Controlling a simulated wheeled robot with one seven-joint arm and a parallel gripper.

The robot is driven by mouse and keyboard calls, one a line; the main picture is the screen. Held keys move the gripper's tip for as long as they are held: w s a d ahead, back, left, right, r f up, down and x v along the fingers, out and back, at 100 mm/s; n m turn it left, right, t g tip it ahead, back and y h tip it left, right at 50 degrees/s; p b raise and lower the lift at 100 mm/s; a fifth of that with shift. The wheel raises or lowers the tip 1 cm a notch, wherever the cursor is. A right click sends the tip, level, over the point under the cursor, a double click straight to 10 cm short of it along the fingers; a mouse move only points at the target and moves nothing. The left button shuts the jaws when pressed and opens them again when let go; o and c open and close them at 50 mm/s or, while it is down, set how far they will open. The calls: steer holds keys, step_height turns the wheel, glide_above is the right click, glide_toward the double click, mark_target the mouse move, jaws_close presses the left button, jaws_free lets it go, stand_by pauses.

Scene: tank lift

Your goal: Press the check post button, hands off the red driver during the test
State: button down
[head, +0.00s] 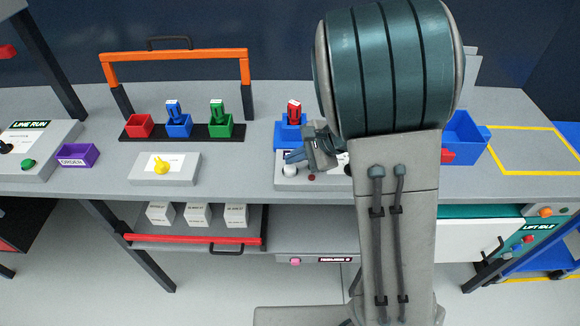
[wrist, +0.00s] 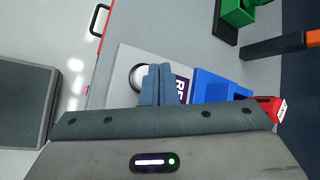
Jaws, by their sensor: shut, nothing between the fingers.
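The check post is a grey box (head: 282,184) on the bench in the head view, with a round white button (head: 290,171) on top. The button also shows in the wrist view (wrist: 137,77), partly hidden by my fingers. My gripper (head: 289,158) is shut and empty, its fingertips beside or just above the button; I cannot tell whether they touch. The red driver (head: 294,108) stands upright in a blue holder (head: 290,134) behind the gripper, apart from the fingers. In the wrist view the red driver (wrist: 268,107) is partly hidden by my gripper body.
A black rack (head: 188,138) at left holds a red bin, a blue driver and a green driver under an orange frame (head: 180,55). A grey box with a yellow knob (head: 162,166) stands in front. A blue bin (head: 464,138) stands right of my arm.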

mark_target(295, 168)
steer(key=shift+f+b, duration=0.4)
steer(key=shift+b, duration=0.1)
steer(key=shift+f+b, duration=0.55)
steer(key=shift+b, duration=0.05)
stand_by(0.6)
steer(key=shift+r, duration=0.15)
steer(key=shift+r+p, duration=0.7)
steer(key=shift+r, duration=0.15)
steer(key=shift+r+p, duration=1.9)
steer(key=shift+r, duration=0.65)
